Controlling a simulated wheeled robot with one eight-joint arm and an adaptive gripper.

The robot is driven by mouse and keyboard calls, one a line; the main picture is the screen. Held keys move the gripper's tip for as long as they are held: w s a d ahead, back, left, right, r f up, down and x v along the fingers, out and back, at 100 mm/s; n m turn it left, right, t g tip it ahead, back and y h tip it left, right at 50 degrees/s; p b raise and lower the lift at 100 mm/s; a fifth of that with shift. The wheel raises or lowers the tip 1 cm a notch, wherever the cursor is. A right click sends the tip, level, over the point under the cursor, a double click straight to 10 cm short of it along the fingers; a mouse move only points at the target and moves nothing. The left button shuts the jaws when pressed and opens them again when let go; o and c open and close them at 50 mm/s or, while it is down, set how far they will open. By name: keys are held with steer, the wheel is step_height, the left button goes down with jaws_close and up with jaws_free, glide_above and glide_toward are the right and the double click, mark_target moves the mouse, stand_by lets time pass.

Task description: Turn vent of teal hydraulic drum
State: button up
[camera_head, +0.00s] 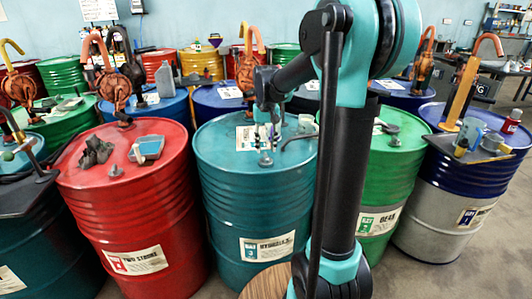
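The teal hydraulic drum (255,200) stands upright in the middle, with a white label reading "HYDRAULI..." on its front. On its lid, near the front, is a small grey vent fitting (266,160). My gripper (265,143) points down over the lid, just above and behind the vent fitting in the picture. Its fingers are small here, and I cannot tell whether they are open or touch anything. A paper sheet (244,140) lies on the lid, partly behind my gripper. My arm hides the drum's right edge.
A green drum (392,180) and a blue and grey drum (440,210) stand on the right. More drums with hand pumps crowd behind. A round wooden top (268,282) is in front.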

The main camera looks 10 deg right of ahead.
mark_target(266, 155)
step_height(266, 155, up, 8)
steer(key=shift+r, duration=0.2)
steer(key=shift+f, duration=0.1)
steer(key=s+d+f+t, duration=0.2)
steer(key=s+f, duration=0.8)
steer(key=s, duration=0.1)
steer(key=s+d+f+t, duration=0.2)
steer(key=s+f, duration=0.9)
steer(key=shift+s+f, duration=0.3)
steer(key=shift+s, duration=0.05)
